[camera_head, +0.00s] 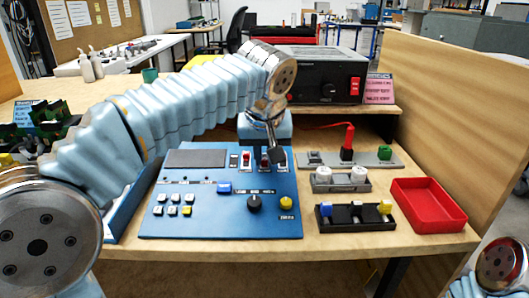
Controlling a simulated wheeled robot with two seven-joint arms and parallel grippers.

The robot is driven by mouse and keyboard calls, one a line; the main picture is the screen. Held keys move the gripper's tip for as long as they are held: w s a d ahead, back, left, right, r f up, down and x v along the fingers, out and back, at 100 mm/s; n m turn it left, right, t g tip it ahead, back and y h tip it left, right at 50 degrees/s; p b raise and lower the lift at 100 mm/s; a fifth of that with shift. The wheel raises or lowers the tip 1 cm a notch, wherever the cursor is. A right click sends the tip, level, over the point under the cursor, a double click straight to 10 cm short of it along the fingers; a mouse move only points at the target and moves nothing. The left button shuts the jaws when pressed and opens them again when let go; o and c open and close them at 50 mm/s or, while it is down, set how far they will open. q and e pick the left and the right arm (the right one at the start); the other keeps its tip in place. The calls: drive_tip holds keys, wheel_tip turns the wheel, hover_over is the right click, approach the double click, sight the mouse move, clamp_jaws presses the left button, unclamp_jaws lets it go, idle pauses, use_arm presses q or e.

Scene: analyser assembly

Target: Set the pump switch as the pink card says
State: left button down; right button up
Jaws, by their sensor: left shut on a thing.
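The blue analyser panel (205,217) lies on the bench, with a row of small switches near its top edge. One white-and-red switch (246,159) shows clearly. My left gripper (274,155) points down at the right end of this row and is shut on a switch there, which it mostly hides. I cannot read that switch's label or position. The pink card (379,89) stands on the back shelf, with dark lettering too small to read surely. Only part of my right arm shows at the bottom right; its gripper is out of view.
A dark power unit (319,75) with a red switch stands on the shelf. Right of the panel are a grey strip with a red plug (347,140), small part holders and an empty red tray (428,204). A wooden partition (455,130) closes the right side.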

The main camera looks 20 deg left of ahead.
use_arm(q)
drive_tip(key=c, duration=1.4)
unclamp_jaws()
drive_tip(key=shift+s, duration=0.1)
drive_tip(key=shift+o, duration=0.2)
drive_tip(key=p+v, duration=0.3)
drive_tip(key=v, duration=1)
drive_tip(key=shift+r, duration=0.35)
drive_tip(key=shift+s+d, duration=0.1)
